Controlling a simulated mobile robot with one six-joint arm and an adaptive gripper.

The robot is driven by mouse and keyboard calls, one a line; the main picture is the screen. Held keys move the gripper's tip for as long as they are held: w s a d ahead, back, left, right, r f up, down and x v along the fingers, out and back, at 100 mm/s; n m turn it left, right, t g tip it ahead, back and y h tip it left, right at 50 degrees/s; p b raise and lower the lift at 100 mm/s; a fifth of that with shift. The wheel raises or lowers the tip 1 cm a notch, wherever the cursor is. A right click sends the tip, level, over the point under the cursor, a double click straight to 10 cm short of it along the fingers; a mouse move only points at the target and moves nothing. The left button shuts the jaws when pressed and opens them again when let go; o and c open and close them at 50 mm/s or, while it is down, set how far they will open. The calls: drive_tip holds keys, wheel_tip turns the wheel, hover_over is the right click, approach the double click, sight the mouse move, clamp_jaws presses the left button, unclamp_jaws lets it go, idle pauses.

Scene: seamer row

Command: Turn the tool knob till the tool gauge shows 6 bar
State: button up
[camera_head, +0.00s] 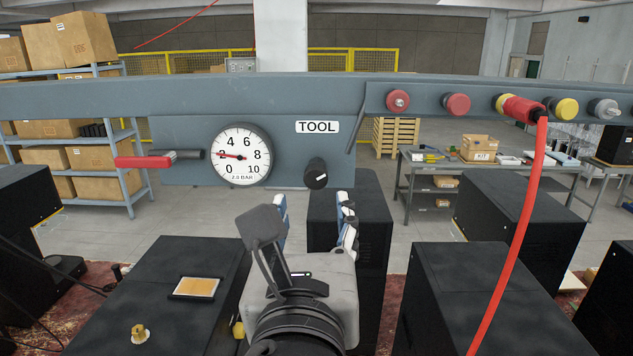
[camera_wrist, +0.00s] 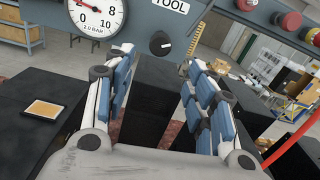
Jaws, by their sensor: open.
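The tool gauge (camera_head: 241,155) is a round white dial on the grey beam, left of the TOOL label (camera_head: 317,127). Its red needle points left, near 2, and the small print reads 2.0 BAR. The tool knob (camera_head: 316,173) is black with a white pointer mark, below the label; the mark points to the right and slightly up. In the wrist view the knob (camera_wrist: 160,43) shows beyond the gap between the fingers. My gripper (camera_head: 315,207) is open and empty, just below the knob in the picture, with its blue-and-white fingers apart from it.
A red-handled lever (camera_head: 145,161) is left of the gauge. Red and yellow couplings sit on the beam at right, and a red hose (camera_head: 515,230) hangs from one. Black cabinets (camera_head: 480,290) stand below on both sides. A small tray (camera_head: 197,287) lies on the left cabinet.

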sight(316, 180)
drive_tip(key=w, duration=0.4)
drive_tip(key=w+b, duration=0.1)
drive_tip(key=w, duration=0.3)
drive_tip(key=w+b, duration=0.1)
drive_tip(key=w, duration=0.3)
drive_tip(key=shift+w+d, duration=0.15)
drive_tip(key=shift+d, duration=0.1)
drive_tip(key=c, duration=1.1)
